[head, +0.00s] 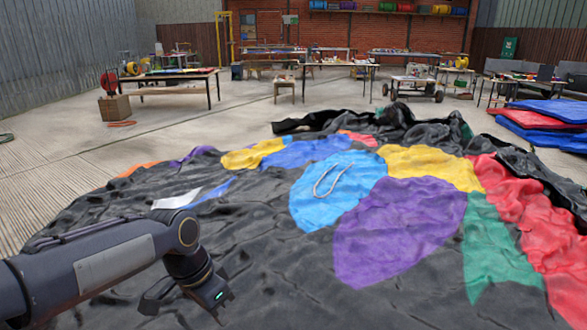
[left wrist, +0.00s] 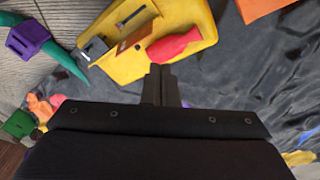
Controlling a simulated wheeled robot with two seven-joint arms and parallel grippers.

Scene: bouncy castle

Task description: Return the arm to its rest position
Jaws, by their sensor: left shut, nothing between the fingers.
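My left arm reaches in from the lower left of the head view, low over the black part of the spread-out castle fabric (head: 270,270). My left gripper (left wrist: 161,72) shows in the left wrist view with its two dark fingers together and nothing between them. In the head view its fingertips are hard to make out at the end of the arm. My right arm and gripper are not in view.
The left wrist view shows a yellow tray (left wrist: 122,72) with a red item (left wrist: 173,47) and small tools, beside a purple piece (left wrist: 27,39). A pale rope (head: 330,181) lies on the blue patch. Tables (head: 170,76) and blue mats (head: 545,128) stand farther back. Concrete floor lies between.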

